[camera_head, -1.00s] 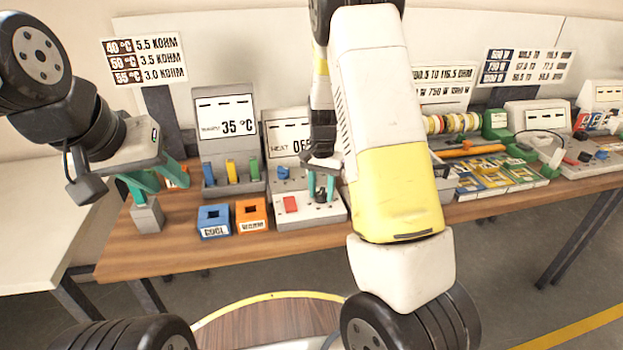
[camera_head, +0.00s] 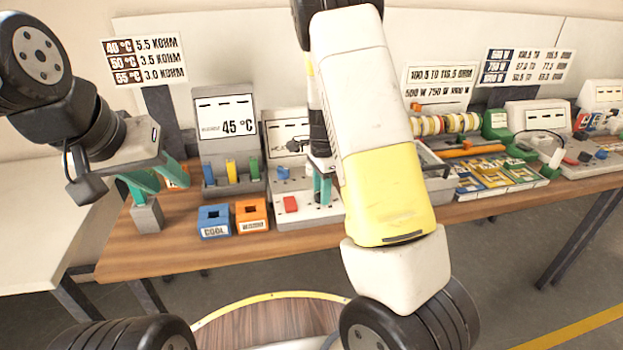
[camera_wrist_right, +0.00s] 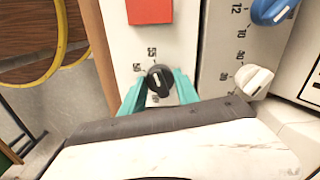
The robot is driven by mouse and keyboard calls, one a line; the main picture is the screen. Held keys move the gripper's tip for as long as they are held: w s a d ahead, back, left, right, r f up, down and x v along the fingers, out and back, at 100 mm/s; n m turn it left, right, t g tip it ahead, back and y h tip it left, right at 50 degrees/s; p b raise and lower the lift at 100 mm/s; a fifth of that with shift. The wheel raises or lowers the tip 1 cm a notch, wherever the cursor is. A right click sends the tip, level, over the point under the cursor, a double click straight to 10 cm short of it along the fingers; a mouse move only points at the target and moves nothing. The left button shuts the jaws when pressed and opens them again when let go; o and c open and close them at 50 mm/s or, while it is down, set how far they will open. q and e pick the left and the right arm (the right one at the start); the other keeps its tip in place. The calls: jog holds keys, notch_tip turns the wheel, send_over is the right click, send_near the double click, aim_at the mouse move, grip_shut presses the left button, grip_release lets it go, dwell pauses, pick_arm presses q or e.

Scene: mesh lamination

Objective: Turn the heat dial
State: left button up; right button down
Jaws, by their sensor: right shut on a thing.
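The heat dial (camera_wrist_right: 159,78) is a small black knob with a pale mark, on a light panel with printed numbers around it, in the right wrist view. My right gripper (camera_wrist_right: 160,92) has its teal fingers on either side of the dial and is shut on it. In the head view the right gripper (camera_head: 322,192) reaches down to the panel, and its fingers hide most of the dial. The temperature display (camera_head: 226,116) reads 45 °C. My left gripper (camera_head: 162,190) is at the left end of the table with its teal fingers apart, by a grey block (camera_head: 147,217).
A red button (camera_head: 291,203) is on the panel beside the dial. A blue COOL box (camera_head: 214,222) and an orange WARM box (camera_head: 251,216) stand to its left. Blue and white knobs (camera_wrist_right: 254,80) are close right in the wrist view.

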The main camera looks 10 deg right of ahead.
jog(key=shift+w+m, duration=0.1)
jog(key=shift+m, duration=0.3)
jog(key=c, duration=0.9)
grip_release()
jog(key=shift+r, duration=3.9)
jog(key=shift+r, duration=0.1)
jog(key=s+a+r+n+t+y, duration=0.1)
jog(key=s+r+n+t, duration=0.2)
jog(key=s+r+n, duration=0.5)
jog(key=s+a+r+n+t+y, duration=0.1)
jog(key=s+r+n+t, duration=0.2)
jog(key=s+r+n, duration=0.6)
jog(key=s, duration=0.7)
jog(key=shift+s+a+r, duration=0.15)
jog(key=shift+s+a, duration=0.05)
jog(key=shift+s, duration=0.15)
